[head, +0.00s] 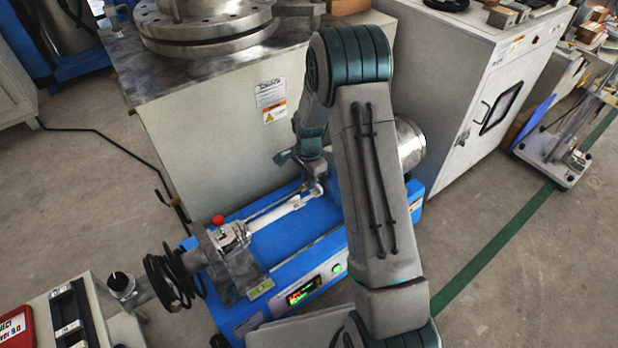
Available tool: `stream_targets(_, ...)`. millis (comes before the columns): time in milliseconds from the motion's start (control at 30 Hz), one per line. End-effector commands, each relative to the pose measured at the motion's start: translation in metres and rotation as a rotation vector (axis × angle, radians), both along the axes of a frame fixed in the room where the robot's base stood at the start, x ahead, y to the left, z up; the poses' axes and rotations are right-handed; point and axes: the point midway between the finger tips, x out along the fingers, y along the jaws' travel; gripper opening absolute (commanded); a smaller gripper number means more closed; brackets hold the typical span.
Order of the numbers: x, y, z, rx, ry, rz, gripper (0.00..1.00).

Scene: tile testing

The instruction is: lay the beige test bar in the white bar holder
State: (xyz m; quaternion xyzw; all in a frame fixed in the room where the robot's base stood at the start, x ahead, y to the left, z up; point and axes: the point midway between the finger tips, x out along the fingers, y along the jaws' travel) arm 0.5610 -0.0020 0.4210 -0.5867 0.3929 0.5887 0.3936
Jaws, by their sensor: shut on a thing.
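My gripper (314,172) is at the end of the arm, low over the right part of the blue machine. It is shut, seen from behind and partly covered by its own wrist. The pale end of the beige test bar shows just under the fingers (318,188); most of the bar is hard to tell apart. The white bar holder (276,214) is a long pale piece lying slantwise along the blue machine (300,238). Its upper right end reaches close below my gripper. Whether bar and holder touch, I cannot tell.
A metal clamp block with a red knob (218,220) stands at the holder's left end, with a black coiled cable (168,282) beside it. A large grey cabinet (215,130) rises close behind. A small lit display (304,290) is on the machine's front.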

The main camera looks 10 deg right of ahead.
Motion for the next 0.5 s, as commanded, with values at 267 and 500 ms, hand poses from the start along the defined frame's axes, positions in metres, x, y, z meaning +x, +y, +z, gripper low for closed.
stream_targets(267, 0.000, 0.000, -0.026, 0.000, -0.001, 0.001, 0.00)
stream_targets(500, 0.000, 0.000, -0.043, 0.000, 0.000, 0.001, 0.00)
